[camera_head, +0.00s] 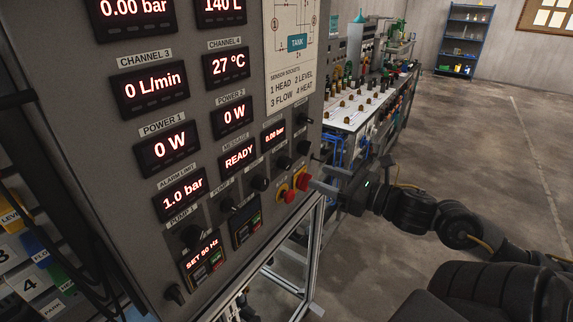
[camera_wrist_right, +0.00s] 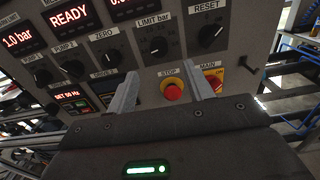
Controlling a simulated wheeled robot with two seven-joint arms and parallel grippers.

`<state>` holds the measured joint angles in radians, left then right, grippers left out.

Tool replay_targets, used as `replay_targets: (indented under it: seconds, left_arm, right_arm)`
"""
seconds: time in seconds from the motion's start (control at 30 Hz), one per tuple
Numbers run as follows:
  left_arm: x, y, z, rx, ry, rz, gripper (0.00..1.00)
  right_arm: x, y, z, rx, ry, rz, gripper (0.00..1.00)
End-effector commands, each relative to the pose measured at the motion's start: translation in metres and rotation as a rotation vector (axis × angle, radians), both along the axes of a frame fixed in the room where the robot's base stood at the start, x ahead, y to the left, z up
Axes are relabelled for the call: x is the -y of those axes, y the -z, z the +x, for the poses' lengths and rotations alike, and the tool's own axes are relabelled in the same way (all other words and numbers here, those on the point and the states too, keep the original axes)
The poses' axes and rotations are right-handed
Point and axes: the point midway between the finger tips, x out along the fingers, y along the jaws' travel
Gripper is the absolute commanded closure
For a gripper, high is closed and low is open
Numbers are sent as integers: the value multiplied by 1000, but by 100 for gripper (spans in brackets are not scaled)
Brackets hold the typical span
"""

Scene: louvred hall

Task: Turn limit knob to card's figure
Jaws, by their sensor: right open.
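The limit knob (camera_wrist_right: 157,46) is a round black knob under a "LIMIT bar" label, with a scale around it too small to read; it also shows in the head view (camera_head: 284,163). The alarm limit display (camera_head: 182,192) reads 1.0 bar. A printed sheet (camera_head: 292,60) on the panel shows a tank diagram and sensor socket list; I see no card with a limit figure. My right gripper (camera_wrist_right: 165,84) is open and empty, facing the panel below the knob, its fingers either side of the red stop button in the wrist view; it also shows in the head view (camera_head: 322,177). My left gripper is out of view.
Neighbouring knobs are zero (camera_wrist_right: 105,50) and reset (camera_wrist_right: 210,36). The red stop button (camera_wrist_right: 172,90) and the red main switch (camera_wrist_right: 213,82) stick out below. A cluttered workbench (camera_head: 345,115) stands behind the panel. The floor at right is open.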

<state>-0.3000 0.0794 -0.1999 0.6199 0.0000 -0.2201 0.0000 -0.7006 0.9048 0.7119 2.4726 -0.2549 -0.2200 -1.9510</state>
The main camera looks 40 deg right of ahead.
Motion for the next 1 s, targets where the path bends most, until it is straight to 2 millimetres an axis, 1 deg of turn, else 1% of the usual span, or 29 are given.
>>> replay_targets:
  seconds: [0.13,0.27,0.47,0.67,0.83,0.97,1.0]
  left_arm:
    - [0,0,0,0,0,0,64]
    - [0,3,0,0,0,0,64]
    - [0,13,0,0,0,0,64]
    - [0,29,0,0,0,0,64]
    - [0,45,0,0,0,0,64]
    - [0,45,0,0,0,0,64]
    - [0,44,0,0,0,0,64]
  right_arm:
    - [-2,-2,0,5,-6,-11,48]
    - [-4,-1,6,7,-7,-8,48]
    - [-10,0,26,7,-6,-9,48]
    - [-18,1,53,7,-6,-12,48]
    - [-24,2,76,7,-4,-13,48]
    - [-28,-1,88,9,-5,-6,48]
    - [-28,-2,88,5,-4,-4,48]
